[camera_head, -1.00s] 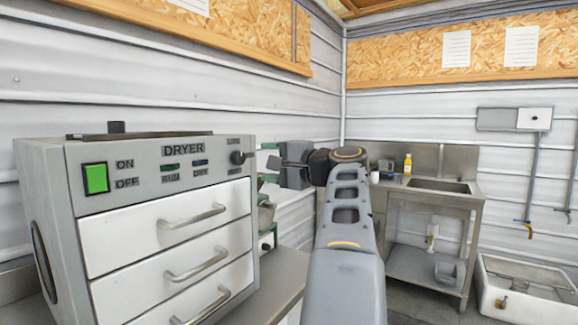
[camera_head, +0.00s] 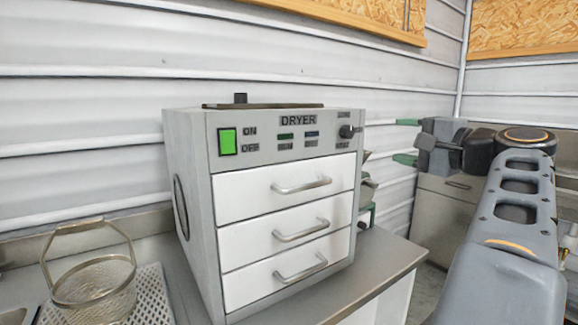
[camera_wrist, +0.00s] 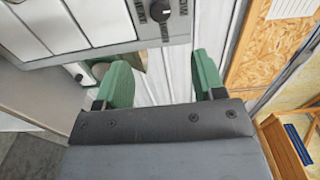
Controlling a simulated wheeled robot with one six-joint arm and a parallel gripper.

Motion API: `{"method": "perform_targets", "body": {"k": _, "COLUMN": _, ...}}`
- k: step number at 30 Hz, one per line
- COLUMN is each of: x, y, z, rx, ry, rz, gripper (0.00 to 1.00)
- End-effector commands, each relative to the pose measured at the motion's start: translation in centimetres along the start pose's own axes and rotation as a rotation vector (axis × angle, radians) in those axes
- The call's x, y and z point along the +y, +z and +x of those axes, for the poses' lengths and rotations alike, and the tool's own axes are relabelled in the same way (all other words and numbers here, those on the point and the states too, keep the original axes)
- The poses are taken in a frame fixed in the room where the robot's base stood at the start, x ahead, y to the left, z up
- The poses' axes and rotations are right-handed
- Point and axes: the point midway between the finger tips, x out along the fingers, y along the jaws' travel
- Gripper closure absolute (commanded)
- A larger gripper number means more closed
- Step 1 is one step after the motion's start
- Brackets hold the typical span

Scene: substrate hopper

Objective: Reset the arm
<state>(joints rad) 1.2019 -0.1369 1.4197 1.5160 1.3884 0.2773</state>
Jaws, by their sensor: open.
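My gripper (camera_head: 406,140) is in the right part of the head view, just right of the dryer, at about the height of its control panel. Its two green fingers are spread apart with nothing between them, and they also show in the wrist view (camera_wrist: 160,80). My grey arm (camera_head: 510,230) rises at the right edge of the head view, with the wrist bent to point left. The wrist view shows the dryer's panel and white drawers beyond the fingers, tilted in the picture.
The grey dryer (camera_head: 190,190) stands on a metal counter (camera_head: 385,262), with a green switch (camera_head: 228,141) and closed white drawers. A wire basket (camera_head: 95,280) stands on a perforated tray at the left. A ribbed white wall (camera_head: 90,120) runs behind. Floor shows beyond the counter's right end.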

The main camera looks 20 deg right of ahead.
Motion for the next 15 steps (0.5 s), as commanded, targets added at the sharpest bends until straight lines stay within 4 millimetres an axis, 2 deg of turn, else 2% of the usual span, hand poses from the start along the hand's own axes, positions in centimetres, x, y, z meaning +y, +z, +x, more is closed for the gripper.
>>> {"method": "perform_targets", "body": {"k": 5, "x": 0.3, "y": -0.5, "z": 0.0, "rx": 0.027, "ry": 0.013, "rz": -0.028, "gripper": 0.37}}
{"method": "perform_targets", "body": {"k": 7, "x": 1.8, "y": -1.4, "z": 0.0, "rx": 0.065, "ry": 0.064, "rz": -0.039, "gripper": 0.37}}
{"method": "perform_targets", "body": {"k": 11, "x": 7.0, "y": -3.5, "z": -0.4, "rx": 0.146, "ry": 0.22, "rz": -0.041, "gripper": 0.37}}
{"method": "perform_targets", "body": {"k": 12, "x": 9.0, "y": -3.8, "z": -0.5, "rx": 0.166, "ry": 0.29, "rz": -0.046, "gripper": 0.37}}
{"method": "perform_targets", "body": {"k": 14, "x": 12.2, "y": -3.5, "z": -0.1, "rx": 0.17, "ry": 0.416, "rz": -0.064, "gripper": 0.37}}
{"method": "perform_targets", "body": {"k": 15, "x": 14.1, "y": -2.6, "z": 0.3, "rx": 0.155, "ry": 0.504, "rz": -0.088, "gripper": 0.37}}
